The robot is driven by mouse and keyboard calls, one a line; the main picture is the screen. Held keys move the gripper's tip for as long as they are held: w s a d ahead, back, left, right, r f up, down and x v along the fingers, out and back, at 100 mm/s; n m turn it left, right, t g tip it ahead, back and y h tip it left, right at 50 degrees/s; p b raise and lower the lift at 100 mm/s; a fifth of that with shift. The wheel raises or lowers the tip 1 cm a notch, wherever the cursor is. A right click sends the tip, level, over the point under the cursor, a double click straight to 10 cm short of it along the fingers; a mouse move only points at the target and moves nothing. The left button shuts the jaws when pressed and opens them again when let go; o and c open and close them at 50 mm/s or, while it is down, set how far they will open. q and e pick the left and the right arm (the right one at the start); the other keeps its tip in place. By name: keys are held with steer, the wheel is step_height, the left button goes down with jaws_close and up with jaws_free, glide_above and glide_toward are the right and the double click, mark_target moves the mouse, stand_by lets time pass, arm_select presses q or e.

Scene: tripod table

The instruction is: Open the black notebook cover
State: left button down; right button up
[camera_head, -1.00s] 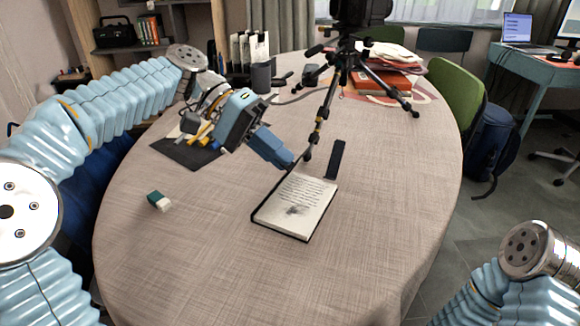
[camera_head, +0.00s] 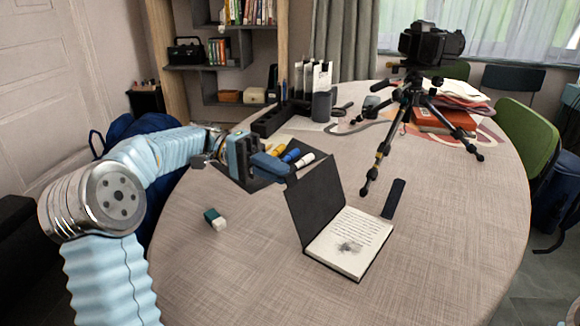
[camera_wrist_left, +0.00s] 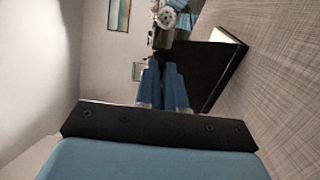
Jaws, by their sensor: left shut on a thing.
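The black notebook (camera_head: 348,241) lies on the table with a written cream page facing up. Its black cover (camera_head: 316,194) stands raised along the left side of the page, leaning left with its inner face showing. My left gripper (camera_head: 283,173) is at the cover's upper left edge and is shut on it. In the left wrist view the blue fingers (camera_wrist_left: 163,86) meet the dark cover (camera_wrist_left: 212,68), and the pale page edge (camera_wrist_left: 228,36) shows beyond it.
A green and white eraser (camera_head: 215,219) lies left of the notebook. A dark mat (camera_head: 240,178) with markers (camera_head: 290,156) is behind the gripper. A dark oblong object (camera_head: 394,198) and a camera tripod (camera_head: 382,148) stand close right and behind. The front tabletop is clear.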

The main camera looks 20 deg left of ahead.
arm_select(q)
steer(key=a+f, duration=0.1)
steer(key=f, duration=0.1)
steer(key=a+f, duration=0.1)
steer(key=f, duration=0.1)
steer(key=w+a+f, duration=0.1)
steer(key=f, duration=0.1)
steer(key=shift+w+a+f, duration=0.1)
steer(key=shift+a+f, duration=0.05)
steer(key=shift+a, duration=0.25)
steer(key=shift+w+a+f+b, duration=0.1)
steer(key=shift+a+f+b, duration=0.15)
steer(key=shift+f, duration=0.45)
steer(key=shift+a+f+b, duration=0.2)
steer(key=shift+a+f, duration=0.05)
steer(key=shift+f, duration=0.4)
